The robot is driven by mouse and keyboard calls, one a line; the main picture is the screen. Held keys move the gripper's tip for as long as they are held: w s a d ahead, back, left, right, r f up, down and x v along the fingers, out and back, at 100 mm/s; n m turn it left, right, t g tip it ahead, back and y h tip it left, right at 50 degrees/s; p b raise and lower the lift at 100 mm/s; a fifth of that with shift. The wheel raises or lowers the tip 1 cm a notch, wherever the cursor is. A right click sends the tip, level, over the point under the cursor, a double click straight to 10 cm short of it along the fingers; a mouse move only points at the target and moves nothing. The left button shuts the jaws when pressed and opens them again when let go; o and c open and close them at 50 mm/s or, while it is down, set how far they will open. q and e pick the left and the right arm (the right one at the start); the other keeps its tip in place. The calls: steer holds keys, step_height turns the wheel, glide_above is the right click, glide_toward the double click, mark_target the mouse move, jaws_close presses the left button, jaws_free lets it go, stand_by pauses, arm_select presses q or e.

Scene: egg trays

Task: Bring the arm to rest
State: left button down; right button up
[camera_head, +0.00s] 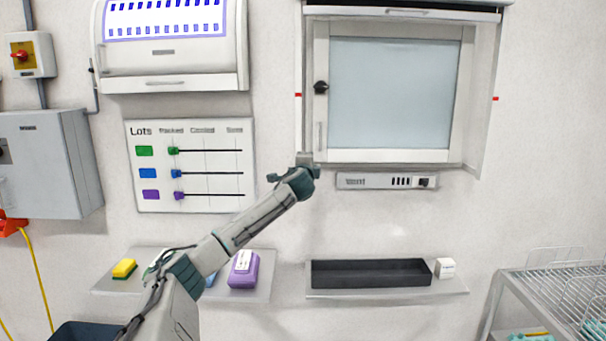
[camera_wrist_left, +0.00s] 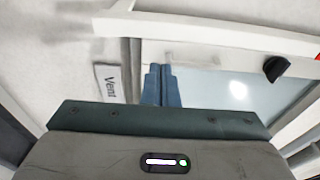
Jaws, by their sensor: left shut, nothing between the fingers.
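My left arm reaches up from the lower left in the head view. Its gripper (camera_head: 305,159) is raised in front of the wall, at the lower left corner of the glass-fronted cabinet (camera_head: 312,100). I cannot tell whether it touches the frame. In the left wrist view the two blue fingers of the gripper (camera_wrist_left: 161,72) lie together, shut and empty, with the cabinet's pane (camera_wrist_left: 205,85) behind them. My right gripper is not in view.
A Vent panel (camera_head: 360,181) sits right of the gripper. A lots board (camera_head: 220,200) hangs to its left. Below are a shelf with a purple tray pack (camera_head: 243,277), a shelf with a black tray (camera_head: 368,273), and a wire rack (camera_head: 545,290) at right.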

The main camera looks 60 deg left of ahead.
arm_select(q)
steer(key=shift+s+d+f+b, duration=0.1)
steer(key=shift+s+d+b, duration=0.05)
steer(key=shift+s+b, duration=0.7)
